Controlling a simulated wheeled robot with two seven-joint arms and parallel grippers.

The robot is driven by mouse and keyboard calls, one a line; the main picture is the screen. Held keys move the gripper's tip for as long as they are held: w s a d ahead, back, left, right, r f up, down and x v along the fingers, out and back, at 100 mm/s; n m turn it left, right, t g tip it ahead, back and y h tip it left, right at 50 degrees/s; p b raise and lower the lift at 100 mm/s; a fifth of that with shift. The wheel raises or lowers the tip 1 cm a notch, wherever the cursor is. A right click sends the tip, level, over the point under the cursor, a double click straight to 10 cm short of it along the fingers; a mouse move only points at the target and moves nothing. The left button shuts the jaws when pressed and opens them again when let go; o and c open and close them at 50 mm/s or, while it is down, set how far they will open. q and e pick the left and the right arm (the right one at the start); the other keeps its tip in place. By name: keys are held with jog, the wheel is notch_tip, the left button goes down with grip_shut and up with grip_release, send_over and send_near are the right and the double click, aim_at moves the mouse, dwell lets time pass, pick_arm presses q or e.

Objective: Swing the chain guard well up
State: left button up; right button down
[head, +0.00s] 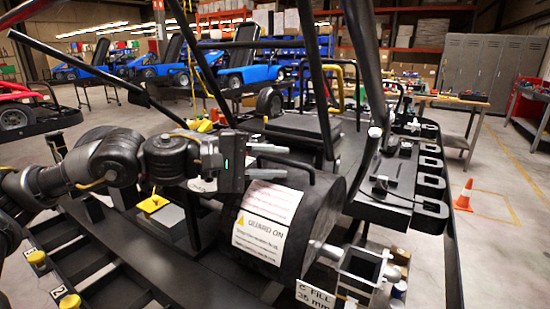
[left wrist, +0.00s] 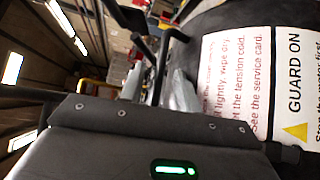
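The chain guard (head: 318,212) is a black rounded cover with a white "GUARD ON" label (head: 268,222), down at the middle of the kart stand. A thin black bar handle (head: 300,163) rises from its top; it also shows in the left wrist view (left wrist: 163,62). My left gripper (head: 287,163) is just above the guard's top, its grey fingers pointing right with a clear gap between them. The handle is close by the fingers; I cannot tell whether it lies between them. The label also shows in the left wrist view (left wrist: 240,85). My right gripper is out of view.
A metal box bracket (head: 362,268) with a "C FILL 35 mm" tag sits below right of the guard. Black frame tubes (head: 365,60) rise behind. A black tray (head: 400,205) with slots lies right. An orange cone (head: 464,196) stands on open floor.

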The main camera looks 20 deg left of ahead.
pick_arm(q)
jog(key=shift+w+d, duration=0.15)
jog(key=shift+d, duration=0.05)
grip_shut()
jog(key=shift+r, duration=0.1)
